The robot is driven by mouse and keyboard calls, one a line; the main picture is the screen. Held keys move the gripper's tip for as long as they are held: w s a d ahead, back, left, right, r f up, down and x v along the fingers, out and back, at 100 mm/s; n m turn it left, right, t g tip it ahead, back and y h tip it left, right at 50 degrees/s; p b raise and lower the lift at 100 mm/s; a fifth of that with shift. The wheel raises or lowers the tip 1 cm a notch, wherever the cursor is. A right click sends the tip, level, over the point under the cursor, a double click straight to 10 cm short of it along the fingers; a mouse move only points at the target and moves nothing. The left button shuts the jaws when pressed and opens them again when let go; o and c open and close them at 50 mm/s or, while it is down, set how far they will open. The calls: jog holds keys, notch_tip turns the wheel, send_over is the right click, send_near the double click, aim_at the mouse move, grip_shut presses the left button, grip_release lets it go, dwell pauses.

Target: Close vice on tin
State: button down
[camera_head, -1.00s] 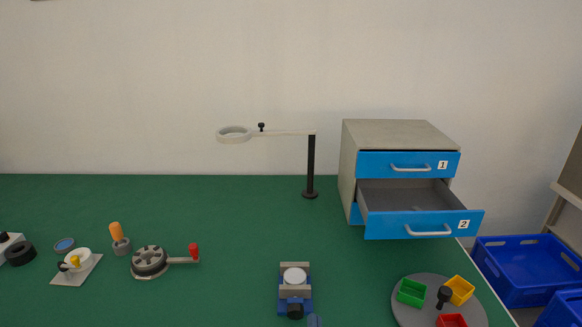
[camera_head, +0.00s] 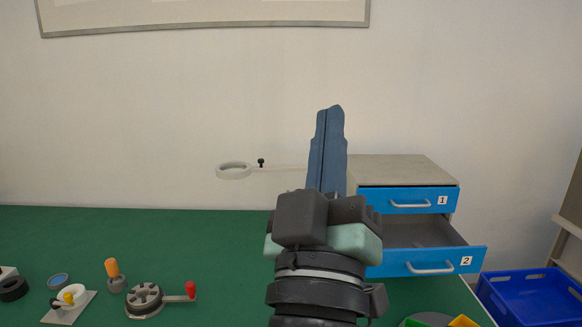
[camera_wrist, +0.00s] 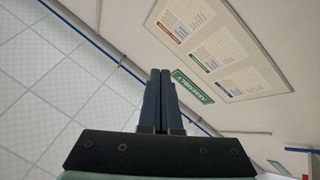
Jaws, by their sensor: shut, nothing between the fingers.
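My gripper (camera_head: 332,115) stands upright in the middle of the head view, raised above the bench, with its two blue fingers together and nothing between them. In the wrist view my gripper (camera_wrist: 160,72) also shows closed, pointing at the ceiling tiles and wall. The vice and the tin are not visible in either current view; my arm and the lower picture edge cover the part of the bench where they stood.
A drawer cabinet (camera_head: 405,170) stands behind and right of my gripper, its lower drawer (camera_head: 425,262) pulled out. A ring lamp (camera_head: 234,171) is to the left. A rotary fixture with red handle (camera_head: 145,298) sits on the green bench (camera_head: 150,235).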

jog(key=w+f+n+g+y, duration=0.1)
jog(key=w+f+n+g, duration=0.15)
jog(key=f+n, duration=0.7)
jog(key=w+f+n+g+y, duration=0.1)
jog(key=w+f+n, duration=0.35)
jog(key=f, duration=1.05)
jog(key=s+f+n+g, duration=0.1)
jog(key=f+n, duration=0.3)
jog(key=f, duration=0.3)
jog(key=s+a+f+n+g+y, duration=0.1)
jog(key=s+f+n, duration=0.1)
jog(key=f+n, duration=0.2)
jog(key=s+f+n+g+y, duration=0.1)
jog(key=f+n, duration=0.2)
jog(key=f, duration=0.7)
jog(key=shift+s+a+f+n+g, duration=0.1)
jog(key=shift+s+a+n+g, duration=0.15)
jog(key=shift+s+n, duration=0.15)
jog(key=shift+w+f, duration=0.1)
jog(key=shift+w, duration=0.1)
jog(key=shift+w+p, duration=0.55)
jog(key=shift+w, duration=2.7)
jog(key=shift+a+f+b, duration=0.2)
jog(key=shift+f+b, duration=0.2)
jog(key=shift+b, duration=0.3)
